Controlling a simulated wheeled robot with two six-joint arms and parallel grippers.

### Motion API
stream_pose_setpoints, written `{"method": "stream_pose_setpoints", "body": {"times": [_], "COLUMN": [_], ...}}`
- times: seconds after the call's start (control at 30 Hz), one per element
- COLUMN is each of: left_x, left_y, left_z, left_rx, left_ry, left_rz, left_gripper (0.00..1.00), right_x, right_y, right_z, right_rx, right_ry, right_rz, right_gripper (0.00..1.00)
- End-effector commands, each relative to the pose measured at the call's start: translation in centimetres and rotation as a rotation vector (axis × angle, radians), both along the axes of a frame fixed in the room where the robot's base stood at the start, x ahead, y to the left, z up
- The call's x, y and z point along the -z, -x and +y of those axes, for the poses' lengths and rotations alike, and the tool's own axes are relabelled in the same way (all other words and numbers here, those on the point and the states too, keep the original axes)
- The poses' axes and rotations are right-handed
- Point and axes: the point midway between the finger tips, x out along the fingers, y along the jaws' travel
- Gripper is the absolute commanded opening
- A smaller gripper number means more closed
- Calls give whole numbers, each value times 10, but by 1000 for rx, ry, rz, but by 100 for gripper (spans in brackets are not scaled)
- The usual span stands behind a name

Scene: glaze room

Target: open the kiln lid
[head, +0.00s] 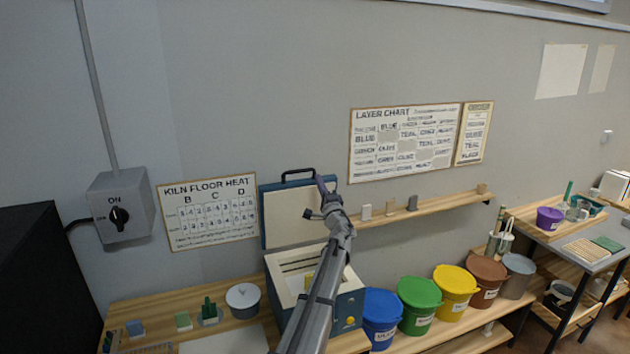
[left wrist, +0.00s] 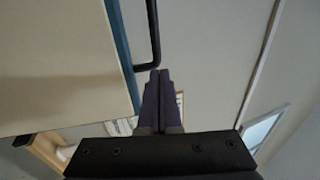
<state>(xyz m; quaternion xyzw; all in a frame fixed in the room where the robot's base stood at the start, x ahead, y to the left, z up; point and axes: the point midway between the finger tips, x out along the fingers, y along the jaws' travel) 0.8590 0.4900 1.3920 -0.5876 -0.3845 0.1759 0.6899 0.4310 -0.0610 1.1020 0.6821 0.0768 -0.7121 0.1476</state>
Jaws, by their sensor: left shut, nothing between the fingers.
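The kiln (head: 356,300) is a blue box with a cream interior, standing on the wooden bench. Its lid (head: 283,222), cream inside with a blue edge, stands raised upright at the back, near the wall. The black lid handle (head: 284,175) is on the lid's top edge. My left gripper (head: 320,180), with purple fingers, is at the lid's right top corner, close to the handle. In the left wrist view its fingers (left wrist: 158,75) are shut together and empty. The handle (left wrist: 155,35) ends just beyond the tips; whether they touch is unclear. The lid (left wrist: 60,70) fills the left there. My right gripper is not in view.
A switch box (head: 120,206) and a heat chart (head: 208,212) are on the wall at left. A shelf (head: 425,208) runs along the wall.

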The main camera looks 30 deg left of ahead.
Motion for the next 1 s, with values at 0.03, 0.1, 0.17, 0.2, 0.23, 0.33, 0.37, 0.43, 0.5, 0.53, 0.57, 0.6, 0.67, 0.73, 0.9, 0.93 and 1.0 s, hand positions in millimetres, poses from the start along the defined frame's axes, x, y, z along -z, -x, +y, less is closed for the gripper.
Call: {"method": "stream_pose_setpoints", "body": {"times": [0.03,0.1,0.17,0.2,0.23,0.33,0.37,0.43,0.5,0.53,0.57,0.6,0.67,0.73,0.9,0.93,1.0], "left_x": [6,9,12,14,15,19,20,22,23,24,24,24,24,25,24,24,25], "left_y": [11,23,32,37,41,53,56,62,66,68,69,70,71,72,72,72,72], "left_z": [-14,-24,-34,-40,-44,-58,-61,-68,-73,-75,-77,-78,-80,-81,-81,-81,-81], "left_rx": [2,1,1,1,1,1,2,0,0,0,0,0,0,-1,-1,-1,-1], "left_ry": [0,1,0,0,0,1,2,1,0,0,0,0,0,0,0,0,2], "left_rz": [0,0,0,0,0,0,0,-1,0,0,0,0,0,0,0,0,0], "left_gripper": [0,0,0,0,0,0,0,0,0,0,0,0,0,0,0,0,0], "right_x": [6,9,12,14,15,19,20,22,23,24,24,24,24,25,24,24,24], "right_y": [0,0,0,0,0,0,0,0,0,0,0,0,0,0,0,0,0], "right_z": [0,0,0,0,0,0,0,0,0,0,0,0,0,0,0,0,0], "right_rx": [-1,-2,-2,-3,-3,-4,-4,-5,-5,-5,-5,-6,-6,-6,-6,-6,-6], "right_ry": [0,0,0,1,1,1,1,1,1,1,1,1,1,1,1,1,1], "right_rz": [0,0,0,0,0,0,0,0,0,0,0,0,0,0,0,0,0], "right_gripper": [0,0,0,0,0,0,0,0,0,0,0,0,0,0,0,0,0]}}
